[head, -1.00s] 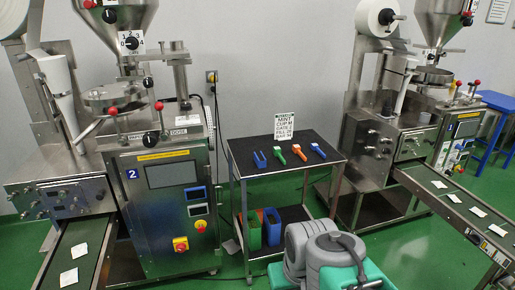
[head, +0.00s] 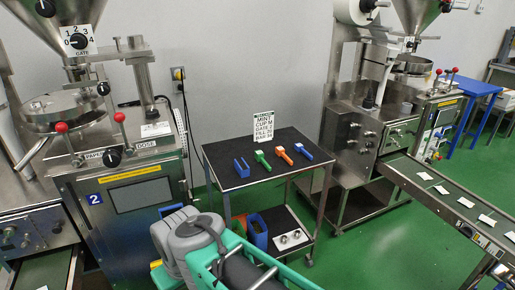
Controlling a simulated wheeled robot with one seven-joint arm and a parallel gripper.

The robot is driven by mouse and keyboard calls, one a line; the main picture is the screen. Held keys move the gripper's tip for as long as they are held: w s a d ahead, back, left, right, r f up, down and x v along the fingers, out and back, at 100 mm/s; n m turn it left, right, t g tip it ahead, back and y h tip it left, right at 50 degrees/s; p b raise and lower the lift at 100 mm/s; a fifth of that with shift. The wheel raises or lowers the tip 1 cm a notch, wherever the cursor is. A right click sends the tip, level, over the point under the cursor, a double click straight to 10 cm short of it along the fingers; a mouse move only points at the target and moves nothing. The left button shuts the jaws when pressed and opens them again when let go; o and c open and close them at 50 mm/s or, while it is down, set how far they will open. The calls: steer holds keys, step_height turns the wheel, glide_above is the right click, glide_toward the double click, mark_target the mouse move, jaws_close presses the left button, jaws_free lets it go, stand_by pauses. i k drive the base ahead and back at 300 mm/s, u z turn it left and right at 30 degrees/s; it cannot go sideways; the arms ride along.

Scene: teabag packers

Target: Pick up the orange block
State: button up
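The orange block (head: 284,156) is a small orange piece lying on the dark top of a trolley (head: 233,172) in the head view. It lies between a green piece (head: 262,160) on its left and a blue piece (head: 303,151) on its right. It looks fully visible and nothing touches it. My gripper is not in view; only grey and teal parts of my own body show at the bottom.
A blue forked holder (head: 241,167) and a white text sign (head: 267,126) are also on the trolley top. Machine 2 (head: 140,194) stands left, another machine and conveyor (head: 450,202) right.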

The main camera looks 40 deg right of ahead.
mark_target(280, 150)
steer(key=z, duration=0.4)
steer(key=i, duration=0.75)
steer(key=z, duration=0.9)
steer(key=i, duration=0.65)
